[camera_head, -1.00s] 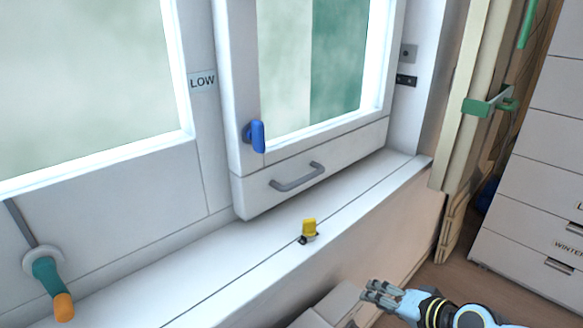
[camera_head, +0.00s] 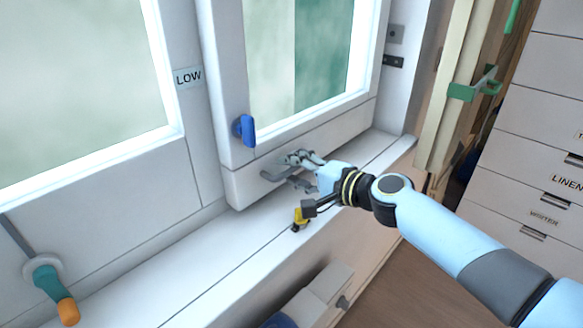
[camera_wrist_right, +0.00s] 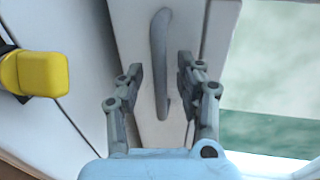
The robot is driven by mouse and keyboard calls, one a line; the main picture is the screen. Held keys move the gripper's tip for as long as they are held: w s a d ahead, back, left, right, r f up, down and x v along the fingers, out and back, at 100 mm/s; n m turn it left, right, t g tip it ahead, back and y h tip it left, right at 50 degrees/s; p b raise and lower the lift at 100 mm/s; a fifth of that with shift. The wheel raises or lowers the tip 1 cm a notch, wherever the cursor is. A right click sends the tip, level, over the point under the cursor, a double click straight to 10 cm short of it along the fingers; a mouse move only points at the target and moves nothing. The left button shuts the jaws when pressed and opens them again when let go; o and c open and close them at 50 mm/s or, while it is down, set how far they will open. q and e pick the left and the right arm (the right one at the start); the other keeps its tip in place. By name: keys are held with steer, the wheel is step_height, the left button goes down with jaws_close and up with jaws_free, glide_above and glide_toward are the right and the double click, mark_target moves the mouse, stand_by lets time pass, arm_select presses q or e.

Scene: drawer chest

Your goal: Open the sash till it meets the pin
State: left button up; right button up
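The white sash (camera_head: 222,120) carries a blue catch (camera_head: 245,130) on its left side and a grey bar handle (camera_head: 268,177) on its bottom rail. The yellow pin (camera_head: 301,216) stands on the sill in front of the sash, apart from it. It shows at the left of the right wrist view (camera_wrist_right: 40,73). My right gripper (camera_head: 290,170) is at the bar handle. In the right wrist view my gripper (camera_wrist_right: 161,68) is open, with a finger on each side of the handle (camera_wrist_right: 158,35) and gaps between. My left gripper is not in view.
The white sill (camera_head: 200,262) runs below the window. A LOW label (camera_head: 188,77) is on the frame. A teal and orange handle (camera_head: 52,290) hangs at lower left. A drawer chest (camera_head: 540,130) and a green latch (camera_head: 472,90) are at right. A box (camera_head: 325,285) is below the sill.

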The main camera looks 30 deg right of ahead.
steer(key=shift+w+a+f, duration=0.15)
steer(key=shift+w+a, duration=0.05)
steer(key=shift+w, duration=0.25)
jaws_close()
stand_by(0.3)
